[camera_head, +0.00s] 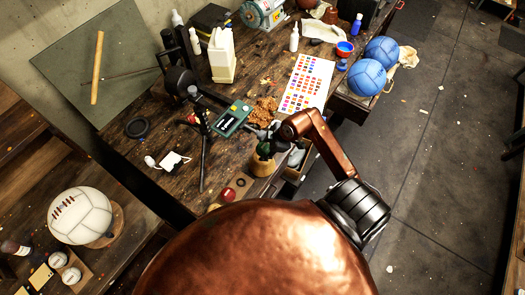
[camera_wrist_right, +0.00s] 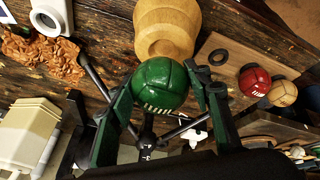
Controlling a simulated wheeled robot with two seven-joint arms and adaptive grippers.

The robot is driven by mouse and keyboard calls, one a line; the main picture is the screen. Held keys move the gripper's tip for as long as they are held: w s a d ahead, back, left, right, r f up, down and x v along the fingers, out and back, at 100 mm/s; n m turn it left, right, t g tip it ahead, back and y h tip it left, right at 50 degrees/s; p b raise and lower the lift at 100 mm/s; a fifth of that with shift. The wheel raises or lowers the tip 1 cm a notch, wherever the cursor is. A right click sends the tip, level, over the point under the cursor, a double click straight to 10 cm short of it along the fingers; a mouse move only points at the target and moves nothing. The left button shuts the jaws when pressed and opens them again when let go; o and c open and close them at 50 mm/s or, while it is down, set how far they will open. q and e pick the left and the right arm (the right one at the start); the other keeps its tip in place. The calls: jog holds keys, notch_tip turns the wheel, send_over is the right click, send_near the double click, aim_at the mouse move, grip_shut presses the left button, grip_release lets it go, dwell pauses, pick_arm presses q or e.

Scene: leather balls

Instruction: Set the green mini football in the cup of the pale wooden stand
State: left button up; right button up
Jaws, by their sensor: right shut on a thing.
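The green mini football (camera_wrist_right: 160,86) is between the fingers of my right gripper (camera_wrist_right: 158,95), which is shut on it. The pale wooden stand (camera_wrist_right: 168,25) is right by the ball in the wrist view, and the ball overlaps its near end. In the head view the right gripper (camera_head: 270,146) is over the stand (camera_head: 262,167) near the bench's edge. The ball (camera_head: 263,149) is a small dark green patch there, directly above the stand and partly hidden by the fingers. I cannot tell whether it touches the cup. My left gripper is not in view.
Two blue balls (camera_head: 382,50) are at the right.

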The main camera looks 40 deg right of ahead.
aim_at(262, 153)
jog(key=shift+w+a+f, duration=0.15)
jog(key=shift+w+a, duration=0.05)
jog(key=shift+w, duration=0.2)
jog(key=shift+f+p, duration=0.35)
jog(key=shift+f, duration=1.3)
jog(key=shift+f, duration=0.1)
jog(key=o, duration=1.2)
jog(key=shift+o, duration=0.2)
jog(key=b+v, duration=0.1)
jog(key=v, duration=1.1)
